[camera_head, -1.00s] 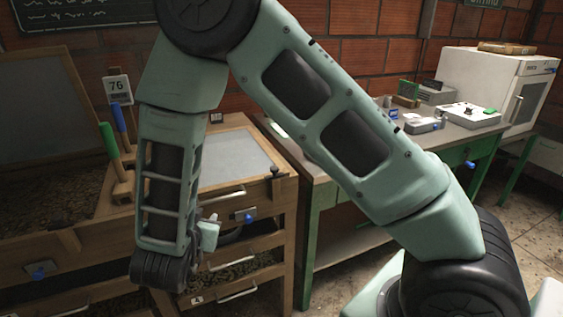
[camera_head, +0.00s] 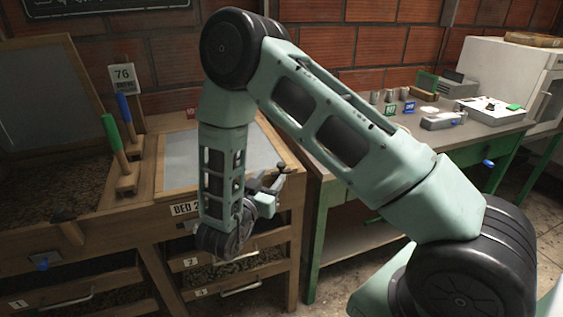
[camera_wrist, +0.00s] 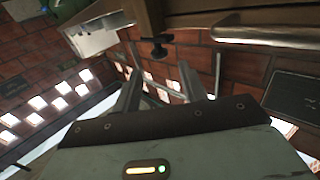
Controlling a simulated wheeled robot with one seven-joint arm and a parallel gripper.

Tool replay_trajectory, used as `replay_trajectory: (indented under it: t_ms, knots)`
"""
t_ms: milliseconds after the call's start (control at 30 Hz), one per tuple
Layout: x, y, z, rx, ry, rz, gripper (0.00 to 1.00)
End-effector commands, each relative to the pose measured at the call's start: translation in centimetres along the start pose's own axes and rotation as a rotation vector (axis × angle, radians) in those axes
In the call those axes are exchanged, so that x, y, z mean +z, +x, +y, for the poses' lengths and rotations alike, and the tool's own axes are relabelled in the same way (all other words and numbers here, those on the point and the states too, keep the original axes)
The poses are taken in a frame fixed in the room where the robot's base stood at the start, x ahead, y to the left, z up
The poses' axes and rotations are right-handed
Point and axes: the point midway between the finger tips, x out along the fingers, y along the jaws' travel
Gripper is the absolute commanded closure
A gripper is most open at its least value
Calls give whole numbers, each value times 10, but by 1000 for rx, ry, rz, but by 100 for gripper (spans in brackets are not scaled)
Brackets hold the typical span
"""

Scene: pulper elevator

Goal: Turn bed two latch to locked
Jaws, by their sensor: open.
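Bed two is the wooden bed (camera_head: 180,184) with a glazed lid and a "BED 2" label (camera_head: 186,208). A small black T-shaped knob (camera_head: 283,169) at its front right corner looks like the latch; I cannot tell its locked side. In the wrist view the black knob (camera_wrist: 155,46) stands out from the wooden edge, beyond and between my fingers. My gripper (camera_head: 270,187) is close beside that corner, pointing toward the knob. In the wrist view my gripper (camera_wrist: 160,82) is open, with nothing between its fingers. My forearm hides part of the bed front.
Drawers with metal handles (camera_head: 240,287) lie below the gripper. A metal bar handle (camera_wrist: 265,36) shows near the fingers. Green and blue handled tools (camera_head: 122,150) stand on the left. A green-legged table (camera_head: 440,140) with small items stands on the right.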

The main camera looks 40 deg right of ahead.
Motion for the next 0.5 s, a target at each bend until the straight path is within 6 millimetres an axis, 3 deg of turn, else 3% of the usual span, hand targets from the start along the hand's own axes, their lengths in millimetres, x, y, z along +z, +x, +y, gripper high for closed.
replay_trajectory:
  t_ms: [200,500]
  knots:
    - [-1,44,1,4,-1,0,58]
    - [0,75,0,0,1,-1,58]
